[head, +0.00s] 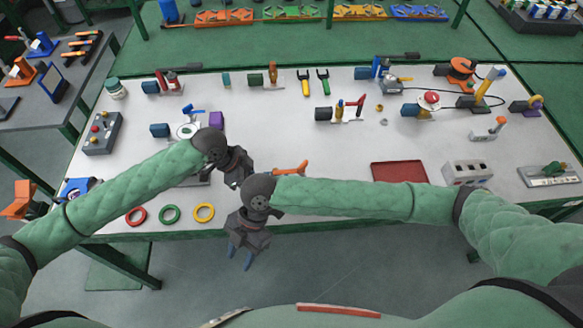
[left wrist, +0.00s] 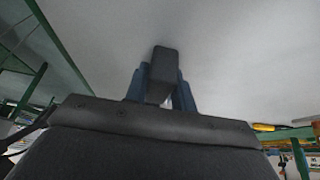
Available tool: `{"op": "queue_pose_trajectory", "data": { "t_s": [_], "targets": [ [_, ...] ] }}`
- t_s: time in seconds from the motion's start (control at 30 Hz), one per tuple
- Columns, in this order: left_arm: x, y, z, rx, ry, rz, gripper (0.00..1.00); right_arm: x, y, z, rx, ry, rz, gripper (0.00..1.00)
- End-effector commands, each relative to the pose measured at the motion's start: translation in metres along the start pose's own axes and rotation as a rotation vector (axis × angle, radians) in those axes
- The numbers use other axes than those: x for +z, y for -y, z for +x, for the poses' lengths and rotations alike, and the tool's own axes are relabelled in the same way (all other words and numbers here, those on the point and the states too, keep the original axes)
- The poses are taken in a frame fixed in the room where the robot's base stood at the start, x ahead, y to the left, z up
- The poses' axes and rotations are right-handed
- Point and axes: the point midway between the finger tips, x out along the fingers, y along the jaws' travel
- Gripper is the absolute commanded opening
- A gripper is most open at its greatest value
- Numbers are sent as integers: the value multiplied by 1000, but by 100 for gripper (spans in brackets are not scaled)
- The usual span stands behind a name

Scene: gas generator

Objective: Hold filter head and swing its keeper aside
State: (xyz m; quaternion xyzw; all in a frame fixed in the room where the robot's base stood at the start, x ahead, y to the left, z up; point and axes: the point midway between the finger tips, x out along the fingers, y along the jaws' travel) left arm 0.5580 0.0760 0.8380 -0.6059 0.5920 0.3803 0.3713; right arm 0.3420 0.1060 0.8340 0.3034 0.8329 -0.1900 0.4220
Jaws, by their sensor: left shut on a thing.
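My left gripper (head: 238,172) is low over the front left of the white table. In the left wrist view its blue fingers (left wrist: 162,90) are closed on both sides of a dark grey block (left wrist: 164,64). I cannot tell for sure that this block is the filter head; in the head view the gripper hides it. An orange handle-like part (head: 291,169) shows just right of the left gripper, partly behind my right arm; I cannot tell if it is the keeper. My right gripper (head: 240,257) is in front of the table edge, its blue fingertips apart and empty.
Red, green (head: 169,213) and yellow rings lie at the front edge. A red tray (head: 398,171) lies to the right. Several fixtures line the back; the table's centre is mostly clear.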

Motion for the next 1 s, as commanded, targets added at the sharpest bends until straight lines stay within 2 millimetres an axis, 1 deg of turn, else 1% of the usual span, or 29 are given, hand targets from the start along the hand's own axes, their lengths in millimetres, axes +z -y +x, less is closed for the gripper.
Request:
{"op": "queue_pose_trajectory", "data": {
  "t_s": [0.03,0.2,0.37,0.6,0.8,0.93,1.0],
  "targets": [
    [0,0,0,0,0,0,0,8,7,-8,-24,27,-18,38],
    [0,0,0,0,0,0,0,31,35,-33,-118,98,-72,38],
    [0,0,0,0,0,0,0,51,62,-59,-210,159,-115,38],
    [0,0,0,0,0,0,0,79,104,-103,-348,238,-164,38],
    [0,0,0,0,0,0,0,96,136,-138,-454,283,-189,38],
    [0,0,0,0,0,0,0,104,153,-157,-508,302,-198,38],
    [0,0,0,0,0,0,0,108,158,-167,-524,315,-198,38]
  ]
}}
